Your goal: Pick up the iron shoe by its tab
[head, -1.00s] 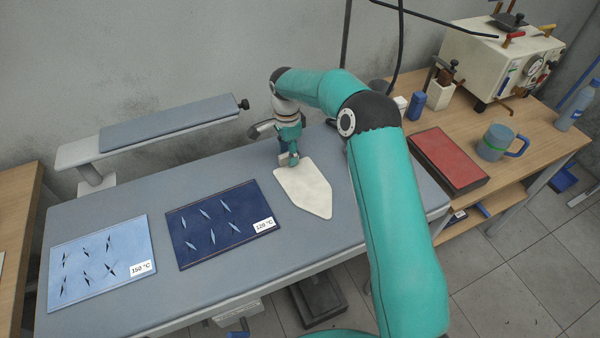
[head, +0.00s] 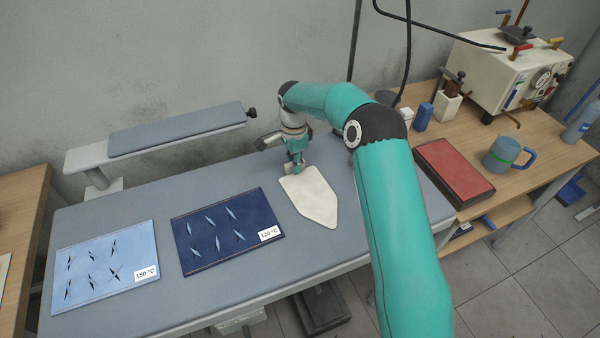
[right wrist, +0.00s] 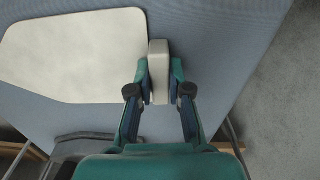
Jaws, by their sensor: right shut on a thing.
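The iron shoe (head: 310,198) is a flat cream plate with a pointed end, lying flat near the right end of the grey ironing table. Its pointed end faces the front of the table. My right gripper (head: 291,168) is at the shoe's back end. In the right wrist view the shoe (right wrist: 75,55) lies to the left, and my right gripper (right wrist: 159,80) is shut on its pale tab (right wrist: 159,65), one finger on each side. I cannot tell any gap between shoe and table. My left gripper is not in view.
A light blue cloth card (head: 105,270) marked 150 °C and a dark blue one (head: 222,255) marked 120 °C lie left of the shoe. A narrow sleeve board (head: 175,130) stands behind. A red pad (head: 453,172) and a mug (head: 503,152) are on the wooden bench.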

